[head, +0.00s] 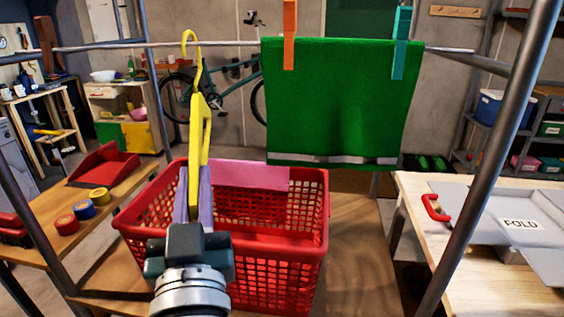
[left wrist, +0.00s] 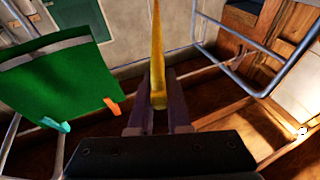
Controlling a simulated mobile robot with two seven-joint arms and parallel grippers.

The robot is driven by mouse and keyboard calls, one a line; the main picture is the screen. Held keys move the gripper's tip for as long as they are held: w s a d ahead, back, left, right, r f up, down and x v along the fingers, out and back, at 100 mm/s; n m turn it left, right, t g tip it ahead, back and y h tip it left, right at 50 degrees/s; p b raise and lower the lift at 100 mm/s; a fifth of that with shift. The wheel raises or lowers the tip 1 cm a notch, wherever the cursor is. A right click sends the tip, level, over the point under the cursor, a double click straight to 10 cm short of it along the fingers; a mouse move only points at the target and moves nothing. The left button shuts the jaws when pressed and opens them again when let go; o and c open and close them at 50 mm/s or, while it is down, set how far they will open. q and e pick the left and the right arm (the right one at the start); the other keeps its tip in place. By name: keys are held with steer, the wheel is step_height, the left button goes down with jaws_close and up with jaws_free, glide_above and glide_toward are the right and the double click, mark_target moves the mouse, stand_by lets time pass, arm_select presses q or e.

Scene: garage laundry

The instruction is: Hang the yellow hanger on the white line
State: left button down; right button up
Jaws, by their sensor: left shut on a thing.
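The yellow hanger (head: 200,118) is upright in the head view, seen nearly edge-on, with its hook at the top. My left gripper (head: 194,190) is shut on its lower part. In the left wrist view the hanger (left wrist: 158,55) stands up between the fingers of the gripper (left wrist: 159,102). The white line (head: 110,46) runs across the top of the rack. The hook's curve overlaps the line in the head view, its top slightly above it. I cannot tell whether the hook is over the line or in front of it. My right gripper is out of view.
A green towel (head: 340,110) hangs right of the hanger, held by orange (head: 290,35) and teal (head: 401,45) clothespins. A red basket (head: 280,240) with a pink cloth (head: 250,175) stands below. Metal rack posts (head: 490,150) flank the space. The line left of the hanger is mostly clear.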

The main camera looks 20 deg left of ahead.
arm_select(q)
steer(key=shift+f, duration=0.3)
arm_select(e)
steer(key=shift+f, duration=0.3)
arm_select(q)
steer(key=c, duration=0.8)
jaws_free()
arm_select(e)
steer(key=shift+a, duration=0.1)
